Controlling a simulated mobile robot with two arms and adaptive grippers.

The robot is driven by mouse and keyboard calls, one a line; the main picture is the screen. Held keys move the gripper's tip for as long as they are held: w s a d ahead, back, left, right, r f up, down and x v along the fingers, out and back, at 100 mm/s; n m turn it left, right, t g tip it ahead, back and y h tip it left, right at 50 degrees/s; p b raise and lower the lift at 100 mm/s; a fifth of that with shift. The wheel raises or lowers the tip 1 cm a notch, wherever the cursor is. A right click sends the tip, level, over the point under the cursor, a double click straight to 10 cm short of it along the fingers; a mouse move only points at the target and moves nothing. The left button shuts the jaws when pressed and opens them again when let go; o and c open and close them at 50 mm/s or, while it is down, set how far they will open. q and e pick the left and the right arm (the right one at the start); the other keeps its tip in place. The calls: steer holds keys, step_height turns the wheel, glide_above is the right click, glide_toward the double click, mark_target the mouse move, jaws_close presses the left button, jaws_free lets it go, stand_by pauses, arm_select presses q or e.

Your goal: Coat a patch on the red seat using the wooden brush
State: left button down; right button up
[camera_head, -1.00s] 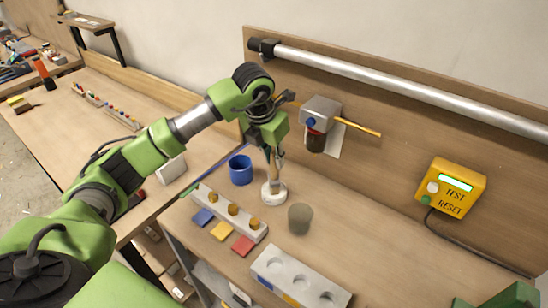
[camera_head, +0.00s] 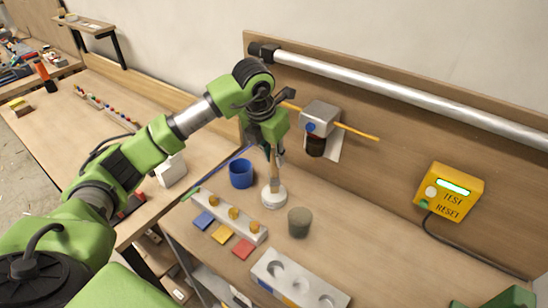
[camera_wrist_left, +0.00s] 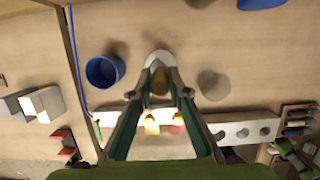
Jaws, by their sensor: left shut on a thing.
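My left gripper (camera_head: 275,155) is shut on the upright wooden brush (camera_head: 274,170). The brush's lower end is at the white round pot (camera_head: 274,201), but I cannot tell how deep it reaches. The pot also shows beyond the fingertips in the left wrist view (camera_wrist_left: 160,57).
A blue cup (camera_head: 241,174) stands left of the pot and a grey cup (camera_head: 299,222) right of it. A pale block with round hollows (camera_head: 290,281) lies at the front. A grey wall fixture (camera_head: 320,118) and a yellow test box (camera_head: 449,191) are on the back panel.

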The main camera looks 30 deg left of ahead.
arm_select(q)
steer(key=shift+r+p, duration=1.2)
steer(key=shift+r, duration=1.2)
steer(key=shift+s+f, duration=0.1)
